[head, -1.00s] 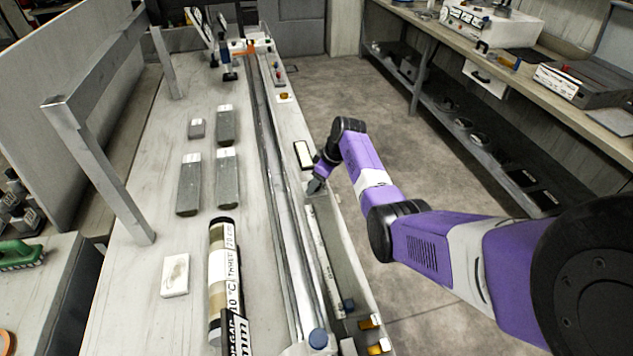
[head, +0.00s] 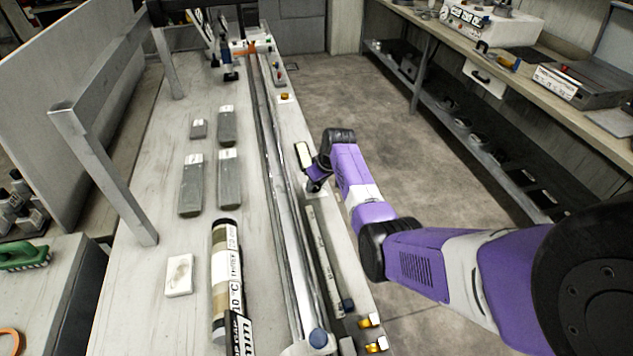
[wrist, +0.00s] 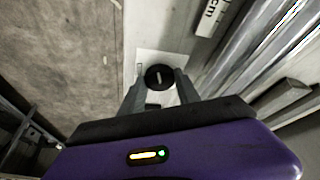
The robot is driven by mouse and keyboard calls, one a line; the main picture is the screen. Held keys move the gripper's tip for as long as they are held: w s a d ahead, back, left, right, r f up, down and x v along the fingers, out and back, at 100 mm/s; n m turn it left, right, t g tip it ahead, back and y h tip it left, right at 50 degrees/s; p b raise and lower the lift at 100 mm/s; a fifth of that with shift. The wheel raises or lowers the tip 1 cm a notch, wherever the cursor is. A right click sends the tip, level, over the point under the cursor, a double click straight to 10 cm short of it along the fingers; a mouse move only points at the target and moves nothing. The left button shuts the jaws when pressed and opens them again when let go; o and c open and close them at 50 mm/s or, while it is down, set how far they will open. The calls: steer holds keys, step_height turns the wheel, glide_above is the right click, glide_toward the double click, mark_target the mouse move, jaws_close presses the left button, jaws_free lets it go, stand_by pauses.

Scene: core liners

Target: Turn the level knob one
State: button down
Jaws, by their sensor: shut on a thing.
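A round black knob (wrist: 159,77) with a short white mark sits on a pale square plate (wrist: 146,62) in the wrist view. The white mark runs nearly up and down in that view. My gripper (wrist: 160,90) has one finger on each side of the knob and is shut on it. In the head view my gripper (head: 315,186) points down at the right edge of the long bench, below a small pale-faced panel (head: 303,155). The knob is hidden behind my gripper there.
Long metal rails (head: 280,200) run along the bench just left of my gripper. A striped core tube (head: 224,270) and grey core boxes (head: 191,185) lie further left. Open floor (head: 430,150) lies right.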

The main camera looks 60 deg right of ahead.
steer(key=c, duration=0.9)
jaws_free()
steer(key=shift+r, duration=0.1)
steer(key=v, duration=0.7)
steer(key=shift+s+r, duration=0.15)
steer(key=shift+r, duration=0.1)
